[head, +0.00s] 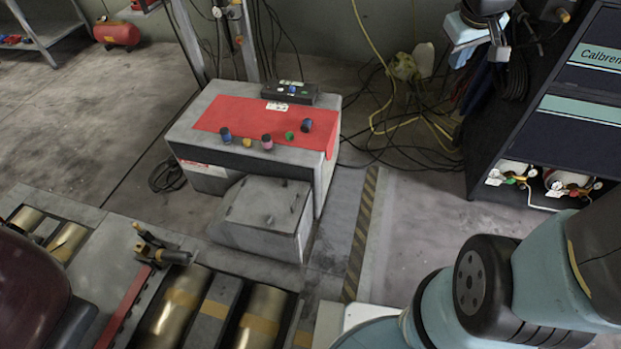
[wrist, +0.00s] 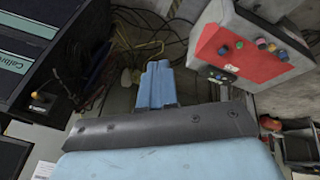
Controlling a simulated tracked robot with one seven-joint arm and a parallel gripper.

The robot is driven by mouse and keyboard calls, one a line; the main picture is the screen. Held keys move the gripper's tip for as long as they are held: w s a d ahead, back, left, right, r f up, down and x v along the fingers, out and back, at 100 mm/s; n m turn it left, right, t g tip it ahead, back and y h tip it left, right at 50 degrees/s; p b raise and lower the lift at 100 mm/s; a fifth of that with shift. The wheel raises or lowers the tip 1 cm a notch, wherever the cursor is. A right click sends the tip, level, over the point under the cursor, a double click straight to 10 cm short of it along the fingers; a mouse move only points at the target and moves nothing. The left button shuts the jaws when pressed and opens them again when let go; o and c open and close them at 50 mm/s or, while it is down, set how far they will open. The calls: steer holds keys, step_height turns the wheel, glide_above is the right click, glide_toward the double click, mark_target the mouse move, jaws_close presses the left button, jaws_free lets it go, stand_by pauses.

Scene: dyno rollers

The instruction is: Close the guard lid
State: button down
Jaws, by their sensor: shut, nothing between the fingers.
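A grey block (head: 265,212) with a sloped, bolted top and small upright fittings stands at the front of the console; it may be the guard lid, but I cannot tell for sure. The console (head: 330,180) has a red top (head: 232,114) with several coloured knobs, and it also shows at the upper right of the wrist view (wrist: 240,77). My gripper (head: 470,38) is high at the upper right of the head view, apart from the console. Its pale blue fingers (wrist: 157,82) are together and empty in the wrist view.
Brass rollers (head: 176,305) lie in the floor frame at the lower left, with a dark clamp-like fitting (head: 158,252) above them. A dark cabinet (head: 545,110) stands at the right. Cables (head: 385,140) cover the floor between cabinet and console. Bare floor shows at far left.

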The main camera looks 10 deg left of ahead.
steer(key=w+a+f+n+y, duration=0.1)
steer(key=w+a+f+n, duration=0.4)
steer(key=w+f, duration=0.65)
steer(key=n+g+y, duration=0.4)
steer(key=n+y, duration=0.3)
glide_above(299, 208)
steer(key=d, duration=0.2)
step_height(299, 208, down, 57)
steer(key=shift+d+f+y, duration=0.2)
steer(key=shift+f+y, duration=0.1)
steer(key=shift+f, duration=0.65)
steer(key=shift+s+f, duration=0.1)
steer(key=shift+f, duration=0.05)
steer(key=shift+d+f, duration=0.25)
steer(key=shift+f, duration=1.05)
